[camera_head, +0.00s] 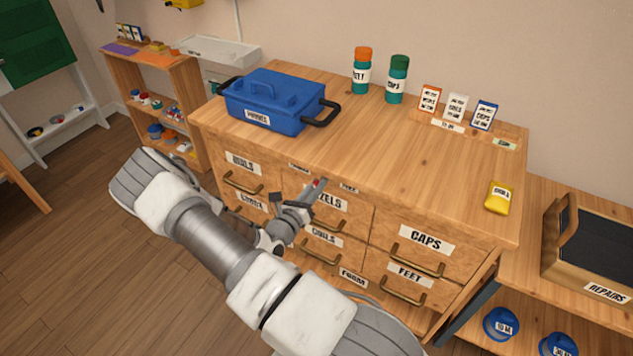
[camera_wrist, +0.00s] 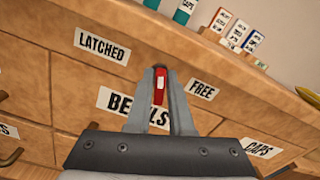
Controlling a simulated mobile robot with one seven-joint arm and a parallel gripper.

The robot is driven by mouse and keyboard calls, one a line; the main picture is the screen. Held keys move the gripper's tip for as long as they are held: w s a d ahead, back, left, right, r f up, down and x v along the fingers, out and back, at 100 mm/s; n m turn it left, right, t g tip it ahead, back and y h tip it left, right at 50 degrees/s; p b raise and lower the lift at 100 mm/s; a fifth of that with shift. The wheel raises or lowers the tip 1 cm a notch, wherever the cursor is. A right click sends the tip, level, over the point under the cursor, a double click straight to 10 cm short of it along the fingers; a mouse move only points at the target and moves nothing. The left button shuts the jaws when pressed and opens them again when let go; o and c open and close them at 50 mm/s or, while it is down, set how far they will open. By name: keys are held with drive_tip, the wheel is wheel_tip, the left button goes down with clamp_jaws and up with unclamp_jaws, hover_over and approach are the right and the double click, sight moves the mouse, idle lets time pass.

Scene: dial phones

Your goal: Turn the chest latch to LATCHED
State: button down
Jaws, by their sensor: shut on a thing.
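The chest latch is a small red lever with a pale mark (camera_wrist: 160,84), on the front of the wooden chest (camera_head: 430,160). In the wrist view it stands about in line with my fingers, between the LATCHED label (camera_wrist: 102,46) on the left and the FREE label (camera_wrist: 202,89) on the right. My gripper (camera_wrist: 161,80) is shut on the latch, with one finger on each side. In the head view my gripper (camera_head: 316,188) reaches the chest front above the BEZELS label, and only a speck of red shows. The latch's pivot is hidden.
Labelled drawers with brass handles (camera_head: 320,256) surround the latch. On the chest top are a blue toolbox (camera_head: 275,103), two bottles (camera_head: 397,80), small cards (camera_head: 456,106) and a yellow item (camera_head: 498,198). A lower bench with a REPAIRS tray (camera_head: 604,290) stands at right.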

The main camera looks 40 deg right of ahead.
drive_tip(key=n+p, duration=0.2)
drive_tip(key=n, duration=0.3)
drive_tip(key=shift+a+f, duration=0.1)
drive_tip(key=shift+f, duration=0.05)
idle(0.3)
drive_tip(key=c, duration=0.9)
unclamp_jaws()
drive_tip(key=shift+w, duration=0.1)
drive_tip(key=p+v, duration=0.1)
drive_tip(key=v, duration=1.6)
drive_tip(key=shift+a, duration=0.2)
